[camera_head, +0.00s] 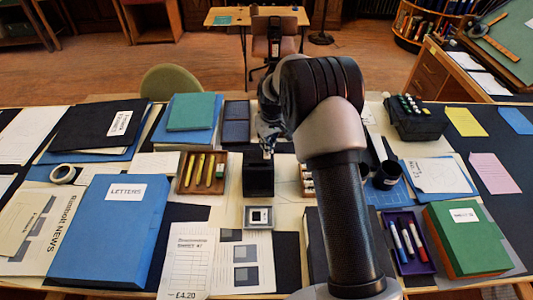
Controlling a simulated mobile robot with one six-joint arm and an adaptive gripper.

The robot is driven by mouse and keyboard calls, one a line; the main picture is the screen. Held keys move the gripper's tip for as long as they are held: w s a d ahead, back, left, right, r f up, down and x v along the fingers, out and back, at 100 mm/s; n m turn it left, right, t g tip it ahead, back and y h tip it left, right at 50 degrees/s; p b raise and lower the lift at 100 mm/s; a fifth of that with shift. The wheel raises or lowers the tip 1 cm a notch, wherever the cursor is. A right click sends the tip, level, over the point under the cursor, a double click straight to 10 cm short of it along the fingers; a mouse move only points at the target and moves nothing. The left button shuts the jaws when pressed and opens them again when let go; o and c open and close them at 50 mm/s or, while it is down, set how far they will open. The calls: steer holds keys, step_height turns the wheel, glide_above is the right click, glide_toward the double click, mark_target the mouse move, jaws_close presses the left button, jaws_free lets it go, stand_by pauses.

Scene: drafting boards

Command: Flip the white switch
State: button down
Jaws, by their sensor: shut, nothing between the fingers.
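A small pale square unit (259,217), which looks like the white switch, lies on the desk near the middle front. Its face has a dark-edged panel, and I cannot tell which way it is set. My gripper (267,151) is shut and empty. In the picture it is above and behind the switch, over the back part of a black block (258,182). It is apart from the switch. My arm hides part of the desk to the right.
A wooden tray of yellow markers (203,173) is left of the black block. A blue LETTERS box (110,230) stands further left. A purple pen tray (408,243) and a green-topped box (466,239) are at right. Printed sheets (215,262) lie in front.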

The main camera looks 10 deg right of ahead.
steer(key=shift+f, duration=0.15)
steer(key=shift+r+p, duration=2.35)
steer(key=shift+r, duration=1.2)
steer(key=shift+f, duration=0.1)
